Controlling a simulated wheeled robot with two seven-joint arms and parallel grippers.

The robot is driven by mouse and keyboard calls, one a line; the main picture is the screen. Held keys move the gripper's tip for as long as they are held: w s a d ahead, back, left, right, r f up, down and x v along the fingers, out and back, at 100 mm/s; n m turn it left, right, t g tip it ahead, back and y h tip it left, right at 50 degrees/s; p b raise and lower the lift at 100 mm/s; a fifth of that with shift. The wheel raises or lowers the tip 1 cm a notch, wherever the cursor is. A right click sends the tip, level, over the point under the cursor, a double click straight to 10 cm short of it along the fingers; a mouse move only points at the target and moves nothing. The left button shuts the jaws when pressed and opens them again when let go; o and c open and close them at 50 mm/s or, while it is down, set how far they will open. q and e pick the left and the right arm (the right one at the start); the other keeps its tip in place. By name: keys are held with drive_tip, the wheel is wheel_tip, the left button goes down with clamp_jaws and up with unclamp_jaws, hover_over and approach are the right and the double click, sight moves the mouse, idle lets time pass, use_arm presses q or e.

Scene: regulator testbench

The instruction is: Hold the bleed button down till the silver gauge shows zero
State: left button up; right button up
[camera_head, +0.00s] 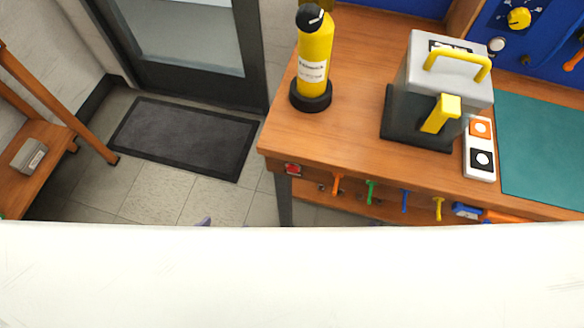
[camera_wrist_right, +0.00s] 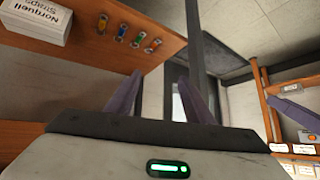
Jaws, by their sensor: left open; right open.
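No label marks either as the bleed button. A small round silver piece (camera_head: 497,44) sits by the blue panel; I cannot tell whether it is the gauge, and no reading shows. My left gripper (camera_head: 204,221) shows only as a purple tip above my white body, far from the bench top. My right gripper (camera_wrist_right: 160,79) is open and empty in the right wrist view, its purple fingers apart.
A grey machine (camera_head: 430,80) with a yellow handle and a yellow bottle (camera_head: 314,58) stand on the wooden bench (camera_head: 345,135). A teal mat (camera_head: 545,150) lies at right. Coloured tools hang under the bench edge. A dark floor mat (camera_head: 185,137) lies before the door.

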drive_tip(key=shift+w, duration=0.15)
clamp_jaws()
idle(1.4)
